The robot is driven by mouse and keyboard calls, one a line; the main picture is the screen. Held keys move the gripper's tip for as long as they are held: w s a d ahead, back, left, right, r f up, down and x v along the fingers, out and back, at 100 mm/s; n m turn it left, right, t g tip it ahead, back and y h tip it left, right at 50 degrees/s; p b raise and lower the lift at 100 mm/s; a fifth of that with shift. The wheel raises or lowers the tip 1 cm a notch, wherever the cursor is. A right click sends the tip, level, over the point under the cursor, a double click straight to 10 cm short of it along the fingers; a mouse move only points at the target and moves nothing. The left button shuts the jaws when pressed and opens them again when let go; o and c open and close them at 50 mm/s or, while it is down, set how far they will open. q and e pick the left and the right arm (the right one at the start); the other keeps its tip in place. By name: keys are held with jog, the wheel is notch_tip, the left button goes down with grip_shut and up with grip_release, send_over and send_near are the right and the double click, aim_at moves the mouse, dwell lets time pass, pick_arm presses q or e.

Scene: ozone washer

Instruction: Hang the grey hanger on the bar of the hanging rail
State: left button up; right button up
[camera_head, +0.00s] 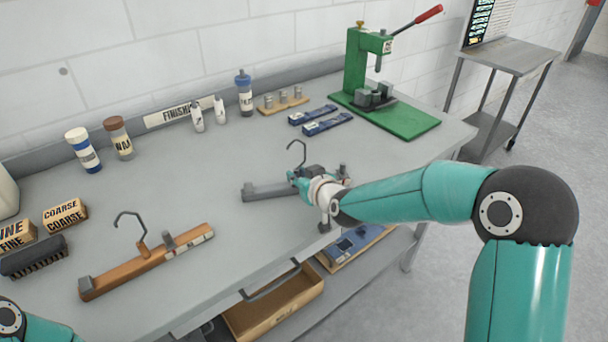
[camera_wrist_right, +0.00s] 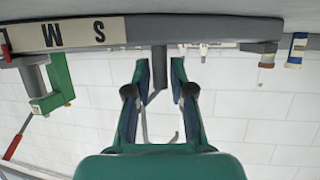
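The grey hanger (camera_head: 262,191) is at the middle of the workbench, its dark hook (camera_head: 297,150) pointing up. I cannot tell whether it touches the bench top. My right gripper (camera_head: 302,178) is at the hanger, hiding part of its beam. In the right wrist view, which is upside down, the fingers of my right gripper (camera_wrist_right: 159,72) stand on both sides of the hanger's stem (camera_wrist_right: 159,68), with narrow gaps. The beam (camera_wrist_right: 190,29) carries a strip with letters. I cannot make out the hanging rail. Only a piece of my left arm shows; its gripper is out of view.
A wooden hanger (camera_head: 150,262) lies at the front left. A brush (camera_head: 34,257), labelled blocks (camera_head: 65,214) and bottles (camera_head: 118,138) stand left and behind. A green press (camera_head: 400,117) is back right.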

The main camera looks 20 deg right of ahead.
jog(key=shift+o, duration=0.9)
jog(key=b+v, duration=0.1)
jog(key=v, duration=1.1)
jog(key=shift+b, duration=0.4)
